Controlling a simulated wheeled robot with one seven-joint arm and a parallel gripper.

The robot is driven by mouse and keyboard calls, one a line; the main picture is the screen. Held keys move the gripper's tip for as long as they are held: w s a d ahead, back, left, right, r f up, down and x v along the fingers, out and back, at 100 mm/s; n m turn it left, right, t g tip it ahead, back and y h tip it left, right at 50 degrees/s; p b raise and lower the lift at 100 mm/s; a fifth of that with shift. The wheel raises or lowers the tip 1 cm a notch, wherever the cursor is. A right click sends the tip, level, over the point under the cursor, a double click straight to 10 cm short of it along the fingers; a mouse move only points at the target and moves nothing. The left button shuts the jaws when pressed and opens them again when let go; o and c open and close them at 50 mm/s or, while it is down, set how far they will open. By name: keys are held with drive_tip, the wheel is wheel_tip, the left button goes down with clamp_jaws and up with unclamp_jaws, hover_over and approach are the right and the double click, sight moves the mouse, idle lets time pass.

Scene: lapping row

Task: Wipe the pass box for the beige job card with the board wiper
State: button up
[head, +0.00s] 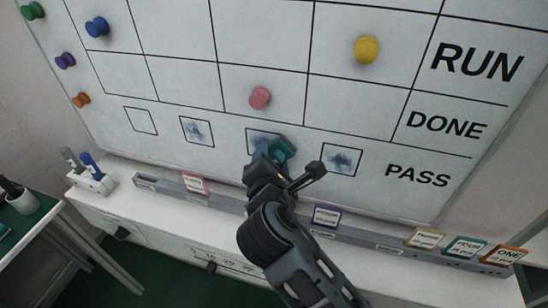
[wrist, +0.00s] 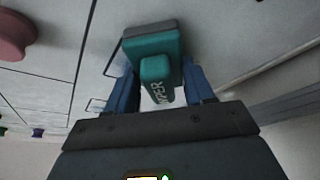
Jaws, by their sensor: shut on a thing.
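The teal board wiper (head: 285,149) is in my gripper (head: 268,160), at the PASS row of the whiteboard (head: 180,80). In the wrist view, the wiper (wrist: 153,68) sits between the blue fingers of my gripper (wrist: 163,88), its grey pad towards the board. I cannot tell if the pad touches. The wiper and gripper partly cover the third pass box from the left (head: 256,135), where blue smudge shows. The second box (head: 197,131) and the rightmost box (head: 341,160) are smudged blue; the leftmost box (head: 140,120) looks clean. A beige-looking card (head: 424,238) stands on the ledge.
Pink (head: 258,98) and yellow (head: 367,49) magnets are on the board above the gripper. The grey card rail (head: 225,198) below also holds pink-red, purple, teal and orange cards. A marker holder (head: 92,180) stands at left.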

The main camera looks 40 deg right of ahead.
sight(252, 145)
drive_tip(key=shift+w+a+p, duration=0.2)
drive_tip(key=shift+w+a, duration=0.45)
drive_tip(key=shift+w, duration=0.25)
drive_tip(key=shift+w+a+p, duration=0.15)
drive_tip(key=shift+w+a, duration=0.55)
drive_tip(key=shift+w, duration=0.2)
drive_tip(key=shift+w+a+p, duration=0.2)
drive_tip(key=shift+w+a, duration=0.45)
drive_tip(key=shift+w, duration=0.25)
drive_tip(key=shift+d+r+p, duration=0.1)
drive_tip(key=shift+r+p, duration=0.25)
drive_tip(key=shift+p, duration=0.25)
drive_tip(key=shift+s+d+p, duration=0.5)
drive_tip(key=shift+s+d, duration=0.1)
drive_tip(key=shift+s, duration=0.2)
drive_tip(key=shift+s+d+f, duration=0.15)
drive_tip(key=shift+s+d, duration=0.55)
drive_tip(key=shift+s, duration=0.35)
drive_tip(key=shift+s+d, duration=0.9)
drive_tip(key=shift+s, duration=0.25)
drive_tip(key=shift+w+a, duration=0.8)
drive_tip(key=shift+w, duration=0.2)
drive_tip(key=shift+w+a, duration=0.75)
drive_tip(key=shift+w, duration=0.25)
drive_tip(key=shift+w+a, duration=0.8)
drive_tip(key=shift+w, duration=0.2)
drive_tip(key=s+a, duration=0.3)
drive_tip(key=a, duration=0.2)
drive_tip(key=shift+s, duration=0.3)
